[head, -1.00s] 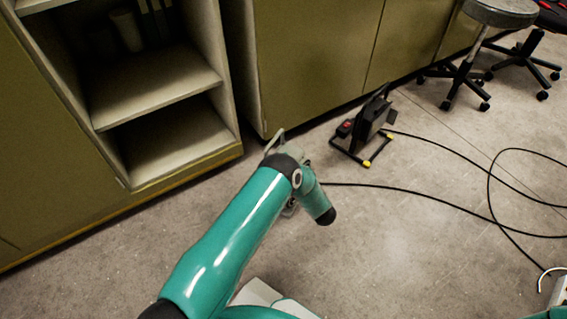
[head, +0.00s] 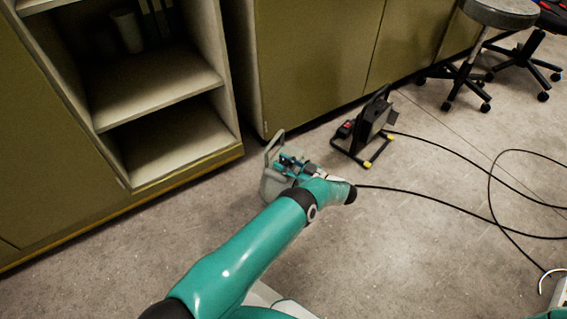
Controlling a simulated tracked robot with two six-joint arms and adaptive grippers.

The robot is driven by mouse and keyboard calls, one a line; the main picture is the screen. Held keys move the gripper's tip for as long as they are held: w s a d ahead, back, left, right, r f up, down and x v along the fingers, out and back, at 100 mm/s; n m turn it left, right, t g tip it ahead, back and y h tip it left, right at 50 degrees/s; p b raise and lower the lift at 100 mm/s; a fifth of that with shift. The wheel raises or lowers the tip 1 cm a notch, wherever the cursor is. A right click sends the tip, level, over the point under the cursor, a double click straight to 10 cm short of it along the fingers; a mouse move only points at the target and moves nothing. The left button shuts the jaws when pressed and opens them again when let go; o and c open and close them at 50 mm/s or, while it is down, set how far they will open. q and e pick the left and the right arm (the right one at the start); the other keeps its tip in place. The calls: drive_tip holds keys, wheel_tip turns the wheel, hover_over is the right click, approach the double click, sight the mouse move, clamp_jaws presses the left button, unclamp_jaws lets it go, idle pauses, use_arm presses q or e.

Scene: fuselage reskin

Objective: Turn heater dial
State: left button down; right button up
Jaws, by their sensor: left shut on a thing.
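A grey heater (head: 272,187) with a raised loop handle stands on the floor in front of the cabinets, partly behind my left arm. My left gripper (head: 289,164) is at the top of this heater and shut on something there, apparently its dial. The dial is too small and too covered by the fingers to make out, so its setting cannot be read.
A black device (head: 371,122) with a red switch and yellow feet stands right of the heater. Black cables (head: 440,202) run across the floor to the right. An open shelf cabinet (head: 165,95) stands behind left. Wheeled stools (head: 468,75) stand at the upper right.

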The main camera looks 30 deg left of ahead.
use_arm(q)
drive_tip(key=shift+n+g, duration=0.4)
drive_tip(key=shift+g, duration=0.2)
drive_tip(key=shift+f, duration=0.1)
drive_tip(key=c, duration=1.1)
unclamp_jaws()
drive_tip(key=shift+c, duration=0.2)
drive_tip(key=shift+r, duration=0.75)
wheel_tip(320, 180, up, 8)
drive_tip(key=shift+r, duration=0.2)
